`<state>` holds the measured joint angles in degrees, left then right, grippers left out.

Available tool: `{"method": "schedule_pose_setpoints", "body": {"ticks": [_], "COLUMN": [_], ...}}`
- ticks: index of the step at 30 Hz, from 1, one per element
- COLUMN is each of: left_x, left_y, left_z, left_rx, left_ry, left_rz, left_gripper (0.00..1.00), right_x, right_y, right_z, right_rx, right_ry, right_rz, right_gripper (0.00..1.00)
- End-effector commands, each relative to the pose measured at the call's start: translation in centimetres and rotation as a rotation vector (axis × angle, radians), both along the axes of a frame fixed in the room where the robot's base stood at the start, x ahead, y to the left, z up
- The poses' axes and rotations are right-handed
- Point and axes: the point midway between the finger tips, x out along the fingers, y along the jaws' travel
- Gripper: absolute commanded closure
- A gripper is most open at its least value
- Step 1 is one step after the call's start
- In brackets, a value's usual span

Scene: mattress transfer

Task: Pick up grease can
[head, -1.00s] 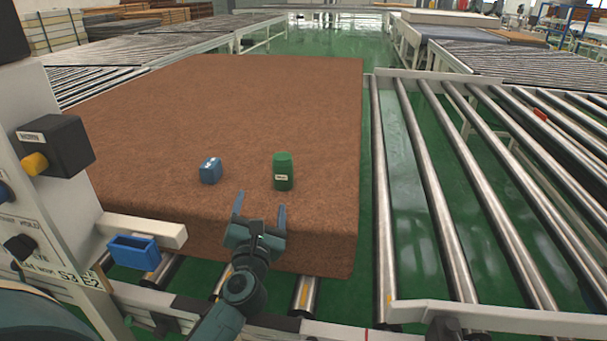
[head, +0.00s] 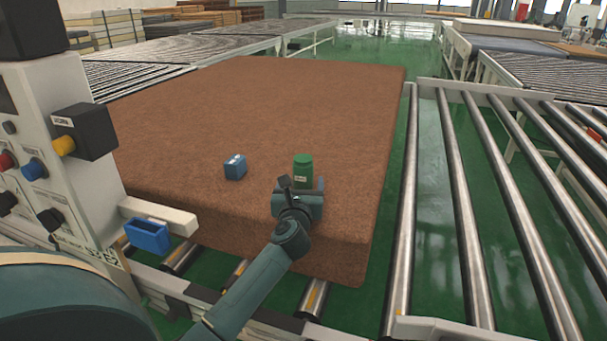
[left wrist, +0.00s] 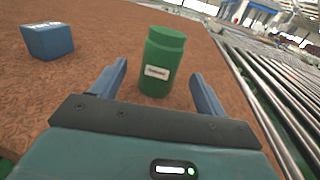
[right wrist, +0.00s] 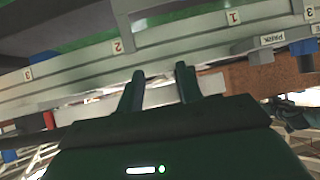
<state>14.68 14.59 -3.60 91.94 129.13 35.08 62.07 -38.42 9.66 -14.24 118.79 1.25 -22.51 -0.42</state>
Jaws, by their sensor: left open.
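The grease can is a green cylinder (head: 303,170) with a lid and a white label, upright on the brown mattress (head: 240,110) near its front right. It also shows in the left wrist view (left wrist: 161,62). My left gripper (head: 299,184) is right in front of the can. In the left wrist view its open fingers (left wrist: 160,82) point at the can, one on each side, with gaps. The can appears just ahead of or between the fingertips; I cannot tell if it is touched. My right gripper (right wrist: 158,80) shows only in its wrist view, fingers apart with nothing clearly between them.
A blue box (head: 235,167) stands on the mattress left of the can. A control panel (head: 50,140) with knobs and a blue bin (head: 148,236) are at the left. A roller conveyor (head: 470,210) runs along the right. The mattress behind the can is clear.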

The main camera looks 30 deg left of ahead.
Motion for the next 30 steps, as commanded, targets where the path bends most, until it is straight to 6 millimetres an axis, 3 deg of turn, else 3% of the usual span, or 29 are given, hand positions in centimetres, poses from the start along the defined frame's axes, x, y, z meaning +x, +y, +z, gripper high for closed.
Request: {"method": "schedule_pose_setpoints", "body": {"ticks": [13,23,30], "left_x": [4.4,5.0,4.9], "left_y": [2.2,2.5,2.5], "left_z": [0.5,0.6,0.6], "left_rx": [0.002,0.001,0.001], "left_ry": [0.0,0.0,0.0], "left_rz": [-0.001,-0.002,-0.001], "left_gripper": [0.26,0.26,0.46], "right_x": [0.2,0.3,0.3], "right_y": [-0.1,-0.1,-0.1], "right_z": [0.0,0.0,0.1], "right_rx": [-0.002,-0.001,-0.001], "right_ry": [-0.002,-0.003,-0.003], "right_rz": [-0.003,-0.003,-0.003], "right_gripper": [0.64,0.64,0.64]}}
